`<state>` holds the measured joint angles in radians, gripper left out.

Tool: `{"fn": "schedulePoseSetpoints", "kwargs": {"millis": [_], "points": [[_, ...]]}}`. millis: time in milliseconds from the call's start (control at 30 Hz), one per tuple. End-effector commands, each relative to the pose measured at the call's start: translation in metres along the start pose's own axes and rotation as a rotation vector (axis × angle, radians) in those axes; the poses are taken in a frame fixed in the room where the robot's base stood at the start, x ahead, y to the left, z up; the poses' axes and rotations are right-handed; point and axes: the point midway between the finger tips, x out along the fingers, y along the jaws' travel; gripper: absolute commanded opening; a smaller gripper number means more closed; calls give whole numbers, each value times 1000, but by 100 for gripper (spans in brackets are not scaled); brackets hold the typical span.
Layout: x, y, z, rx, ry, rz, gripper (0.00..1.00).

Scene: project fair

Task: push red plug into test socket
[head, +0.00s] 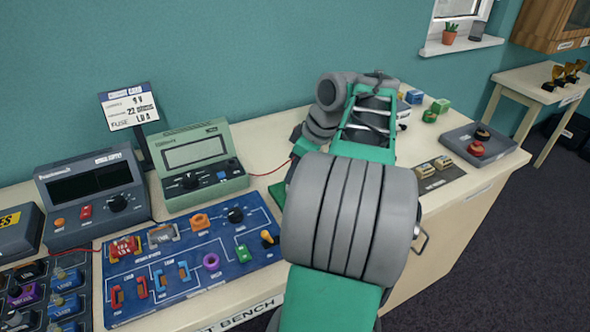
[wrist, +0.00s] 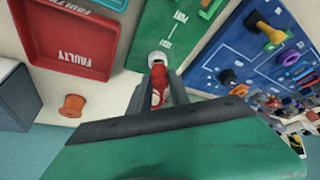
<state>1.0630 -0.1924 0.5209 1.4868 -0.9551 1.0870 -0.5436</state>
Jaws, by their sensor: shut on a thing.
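In the wrist view my gripper (wrist: 159,88) is shut on the red plug (wrist: 157,92), which shows between the two dark fingers. The plug points at a round whitish socket (wrist: 158,57) at the end of a green panel (wrist: 172,32) with white lettering. The plug's front end is at or very near the socket's rim; I cannot tell whether it has entered. A red lead (head: 274,171) runs from the green meter (head: 195,160) behind my arm.
In the wrist view a red tray (wrist: 48,80) marked FAULTY and an orange spool-like part (wrist: 72,105) lie left of the gripper. The blue circuit board (wrist: 228,90) lies right.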

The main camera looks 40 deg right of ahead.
Motion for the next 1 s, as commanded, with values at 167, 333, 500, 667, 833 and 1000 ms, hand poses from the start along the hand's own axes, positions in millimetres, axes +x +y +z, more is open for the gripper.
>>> {"fn": "schedulePoseSetpoints", "kwargs": {"millis": [167, 333, 500, 667, 833, 1000], "points": [[2, 0, 1, 0, 0, 0, 0], [4, 0, 2, 0, 0, 0, 0], [6, 0, 2, 0, 0, 0, 0], [8, 0, 3, 0, 0, 0, 0], [10, 0, 4, 0, 0, 0, 0], [12, 0, 5, 0, 0, 0, 0]]}}
